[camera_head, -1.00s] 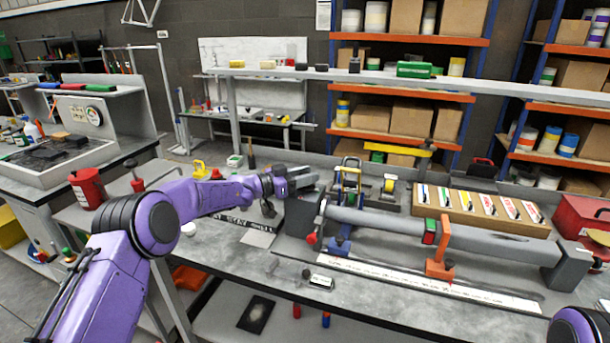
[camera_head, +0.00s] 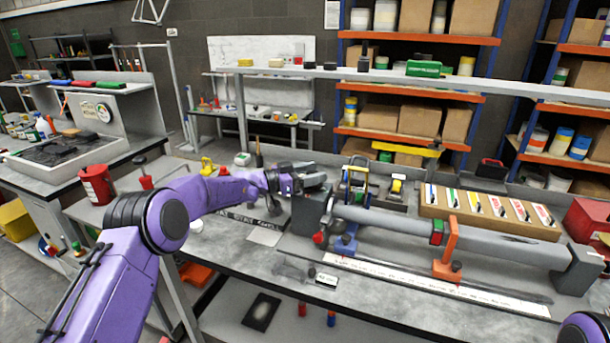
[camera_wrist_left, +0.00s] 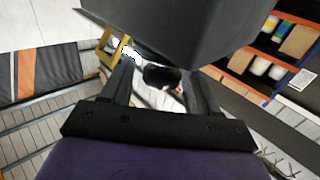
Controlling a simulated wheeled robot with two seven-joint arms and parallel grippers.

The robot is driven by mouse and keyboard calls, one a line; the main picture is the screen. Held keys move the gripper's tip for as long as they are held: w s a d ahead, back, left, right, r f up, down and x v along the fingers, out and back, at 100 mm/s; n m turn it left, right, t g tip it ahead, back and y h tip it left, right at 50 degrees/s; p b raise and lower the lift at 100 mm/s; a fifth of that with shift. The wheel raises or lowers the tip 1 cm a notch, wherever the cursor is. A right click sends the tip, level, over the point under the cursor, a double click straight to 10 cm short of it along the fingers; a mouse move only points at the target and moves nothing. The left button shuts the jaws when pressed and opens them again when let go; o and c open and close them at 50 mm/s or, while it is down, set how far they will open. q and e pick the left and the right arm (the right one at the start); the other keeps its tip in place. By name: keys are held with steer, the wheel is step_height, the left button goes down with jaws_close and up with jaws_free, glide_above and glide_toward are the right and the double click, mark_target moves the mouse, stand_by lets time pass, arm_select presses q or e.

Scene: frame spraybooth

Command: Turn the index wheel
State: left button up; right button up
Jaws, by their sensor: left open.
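A grey block (camera_head: 304,214) stands at the left end of a long grey tube (camera_head: 450,235). A dark upright plate (camera_head: 327,214) and a red ball knob (camera_head: 320,238) are at its right side. I cannot tell which part is the index wheel; my gripper may hide it. My left gripper (camera_head: 310,178) is just above and behind the grey block in the head view. In the left wrist view its two fingers (camera_wrist_left: 159,90) are apart, with a dark rounded end (camera_wrist_left: 160,76) seen between them and a large grey block (camera_wrist_left: 175,30) close in front. My right gripper is out of view.
An orange bracket (camera_head: 447,255) and a blue clamp (camera_head: 344,243) stand along the tube. A wooden rack (camera_head: 470,212) of coloured cards sits behind it. A white ruler strip (camera_head: 430,285) lies in front. A red can (camera_head: 96,184) stands at the left.

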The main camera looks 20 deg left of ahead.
arm_select(q)
steer(key=b+v, duration=0.2)
steer(key=v, duration=0.8)
steer(key=shift+b, duration=0.4)
